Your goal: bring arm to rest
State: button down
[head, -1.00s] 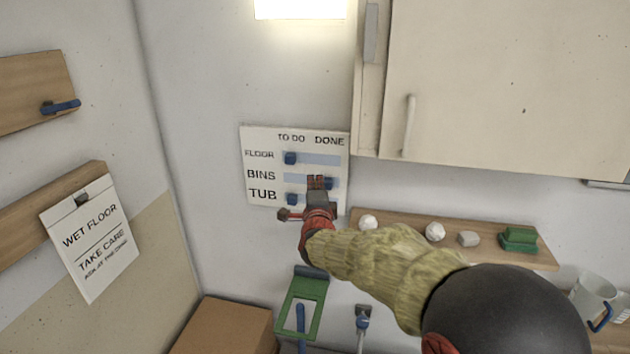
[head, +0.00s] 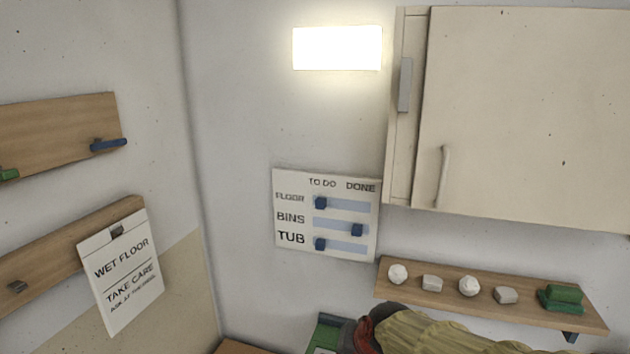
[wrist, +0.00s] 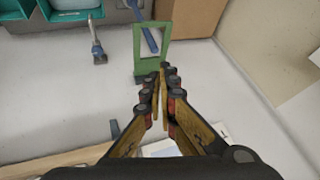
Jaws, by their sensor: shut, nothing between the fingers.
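My arm (head: 420,332) in its olive sleeve lies low along the bottom edge of the head view. Its red and black wrist is below the wall board, and the fingertips cannot be made out there. In the wrist view my gripper (wrist: 160,80) is shut and empty, its two fingers together. The green frame (wrist: 136,50) appears beyond the tips, apparently apart from them. The wall board (head: 325,212) is free of my gripper. Its FLOOR slider (head: 320,203) and TUB slider (head: 320,244) are at the left, under TO DO. Its BINS slider (head: 357,230) is at the right, under DONE.
A wooden shelf (head: 455,292) with pale lumps and a green block (head: 561,299) is close to my arm at the right. A cupboard (head: 520,110) hangs above it. A WET FLOOR sign (head: 122,272) hangs at left. A cardboard box (wrist: 190,16) and pale floor show in the wrist view.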

jog(key=s+d+r+n, duration=0.1)
jog(key=s+d+r, duration=0.1)
jog(key=s+d, duration=0.2)
jog(key=s+d+r+h, duration=0.1)
jog(key=s+d, duration=0.3)
jog(key=s, duration=0.7)
jog(key=s+d+r+n+h+b, duration=0.1)
jog(key=s+d+r, duration=0.2)
jog(key=s, duration=0.5)
jog(key=shift+s+d+r+n+g, duration=0.15)
jog(key=shift+d+r+n+g, duration=0.15)
jog(key=shift+d, duration=0.3)
